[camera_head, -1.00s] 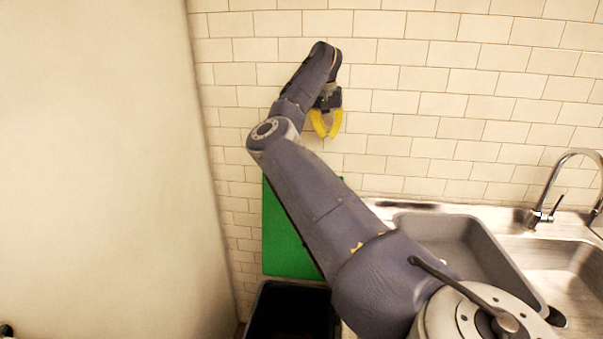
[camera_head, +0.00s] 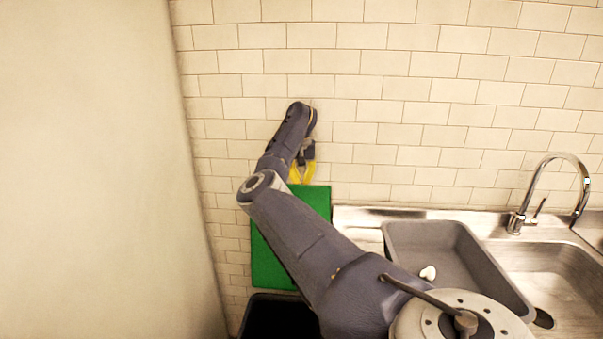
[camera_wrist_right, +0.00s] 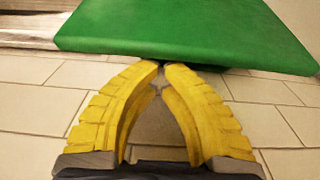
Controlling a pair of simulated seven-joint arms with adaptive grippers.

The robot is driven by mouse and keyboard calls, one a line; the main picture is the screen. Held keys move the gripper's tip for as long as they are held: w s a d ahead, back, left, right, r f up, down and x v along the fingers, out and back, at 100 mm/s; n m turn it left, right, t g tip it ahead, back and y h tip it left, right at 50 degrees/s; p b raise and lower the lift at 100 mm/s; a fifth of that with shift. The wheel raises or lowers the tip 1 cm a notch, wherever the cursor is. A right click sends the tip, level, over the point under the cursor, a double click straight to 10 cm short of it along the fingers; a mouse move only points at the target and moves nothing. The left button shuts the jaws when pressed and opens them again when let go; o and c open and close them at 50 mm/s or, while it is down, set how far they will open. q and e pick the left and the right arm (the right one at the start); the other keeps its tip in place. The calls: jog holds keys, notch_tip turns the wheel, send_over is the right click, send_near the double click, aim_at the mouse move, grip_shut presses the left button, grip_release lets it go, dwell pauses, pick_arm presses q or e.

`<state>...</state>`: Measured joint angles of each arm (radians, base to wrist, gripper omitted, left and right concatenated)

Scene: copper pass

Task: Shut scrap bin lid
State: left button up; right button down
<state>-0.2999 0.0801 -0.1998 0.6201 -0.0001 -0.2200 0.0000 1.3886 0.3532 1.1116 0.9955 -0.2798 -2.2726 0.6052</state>
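The scrap bin (camera_head: 280,315) is black and open at the bottom of the head view, with a dark inside. Its flat green lid (camera_head: 268,255) stands raised against the tiled wall, partly covered by my right arm. The lid also fills the top of the right wrist view (camera_wrist_right: 190,28). My right gripper (camera_head: 302,181) has yellow fingers pointing down at the lid's top edge. In the right wrist view its fingertips (camera_wrist_right: 162,66) meet, with nothing between them, close to the lid's edge. I cannot tell whether they touch it. My left gripper is out of view.
A steel counter with a grey sink basin (camera_head: 455,260) and a tap (camera_head: 548,190) lies to the right. A small pale object (camera_head: 428,273) shows at the basin's near side. A plain pale wall or panel (camera_head: 90,170) stands close on the left.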

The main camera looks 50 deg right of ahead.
jog(key=shift+f, duration=0.55)
